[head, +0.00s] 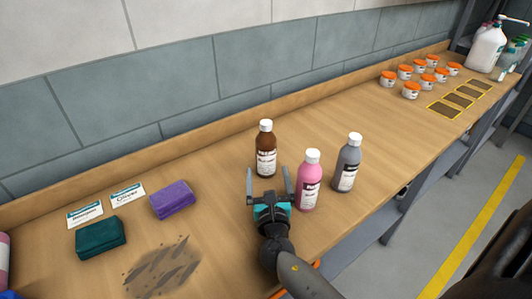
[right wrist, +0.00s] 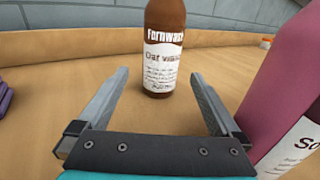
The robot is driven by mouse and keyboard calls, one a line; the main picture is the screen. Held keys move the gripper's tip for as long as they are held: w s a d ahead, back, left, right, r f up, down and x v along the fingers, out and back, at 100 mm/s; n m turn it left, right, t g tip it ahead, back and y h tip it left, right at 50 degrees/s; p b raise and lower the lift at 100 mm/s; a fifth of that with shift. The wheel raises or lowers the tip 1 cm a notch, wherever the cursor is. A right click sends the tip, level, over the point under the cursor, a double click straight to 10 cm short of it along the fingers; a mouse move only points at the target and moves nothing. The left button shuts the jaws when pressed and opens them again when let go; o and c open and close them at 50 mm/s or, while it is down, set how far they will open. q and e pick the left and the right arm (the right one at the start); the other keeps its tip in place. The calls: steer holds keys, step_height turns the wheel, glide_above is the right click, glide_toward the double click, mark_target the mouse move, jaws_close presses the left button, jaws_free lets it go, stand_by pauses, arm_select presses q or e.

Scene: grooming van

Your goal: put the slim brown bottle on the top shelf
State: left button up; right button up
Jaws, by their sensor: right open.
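The slim brown bottle (head: 266,140) has a white cap and a white label and stands upright on the wooden counter (head: 215,225). In the right wrist view the brown bottle (right wrist: 164,50) stands just beyond the fingertips, roughly centred between them; its cap is out of frame. My right gripper (head: 268,178) is open and empty, low over the counter on the near side of the bottle. Its two spread fingers (right wrist: 157,90) point at the bottle's lower part. My left gripper is not in view. I cannot make out a top shelf in these frames.
A pink bottle (head: 309,182) stands close to the right of my right gripper, with a grey bottle (head: 347,163) beside it. Purple (head: 172,200) and green (head: 101,238) blocks lie left. Orange-lidded jars (head: 411,90) and a white pump jug (head: 487,48) stand far right. A wall runs behind.

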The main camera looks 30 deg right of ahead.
mark_target(267, 166)
steer(key=shift+x, duration=3.2)
steer(key=shift+s+r, duration=0.1)
steer(key=shift+r, duration=0.05)
jaws_close()
